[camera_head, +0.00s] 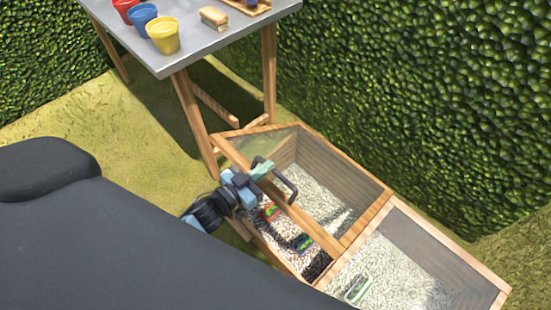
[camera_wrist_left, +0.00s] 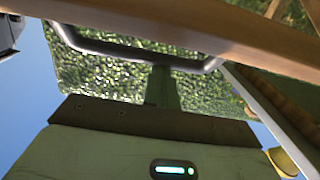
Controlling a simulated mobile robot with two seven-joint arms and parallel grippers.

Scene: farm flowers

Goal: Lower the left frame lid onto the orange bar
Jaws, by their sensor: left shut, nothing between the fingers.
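The left frame lid (camera_head: 302,217) is a wooden frame with a clear pane. It sits tilted up over the left bay of the wooden cold frame, with its front rail above the box's front wall. A dark handle (camera_head: 289,187) stands on that rail. The handle also shows below the wooden rail in the left wrist view (camera_wrist_left: 130,48). My left gripper (camera_head: 265,169) is shut and empty, close to the rail and handle; I cannot tell whether it touches them. I cannot make out an orange bar in either view. My right gripper is not in view.
The right bay's lid (camera_head: 491,281) lies to the right, over pale gravel. Dark soil and small coloured labels (camera_head: 303,242) show under the left lid's rail. A grey table (camera_head: 215,35) with red, blue and yellow pots stands behind. Hedges close off the back and right.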

